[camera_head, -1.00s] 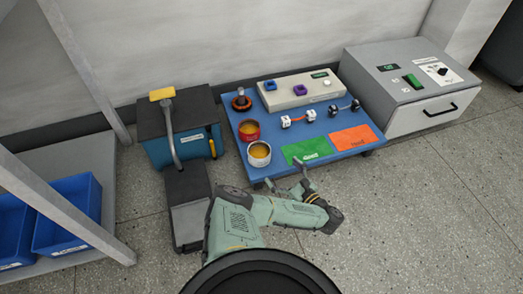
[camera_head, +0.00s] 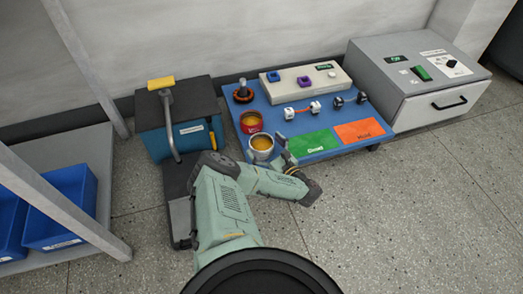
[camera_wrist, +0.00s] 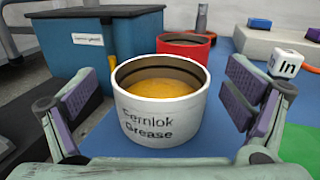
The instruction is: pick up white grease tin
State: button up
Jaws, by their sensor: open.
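The white grease tin (camera_wrist: 160,115) stands upright and open on the blue work table, with amber grease inside and "Cernlok Grease" on its side. In the head view the tin (camera_head: 261,148) is at the table's front left. My gripper (camera_wrist: 163,105) is open, with one finger on each side of the tin and a gap visible at both sides. In the head view my gripper (camera_head: 277,150) is at the tin's right front side, partly hiding it.
A red tin (camera_wrist: 187,46) stands close behind the white tin; it also shows in the head view (camera_head: 250,122). A blue box (camera_head: 182,140) with a dark top stands left of the table. A white cube (camera_wrist: 287,64) and a green mat (camera_head: 312,143) lie to the right.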

jog(key=shift+w+a, duration=0.1)
jog(key=shift+w, duration=0.05)
jog(key=shift+c, duration=0.5)
jog(key=c, duration=1.2)
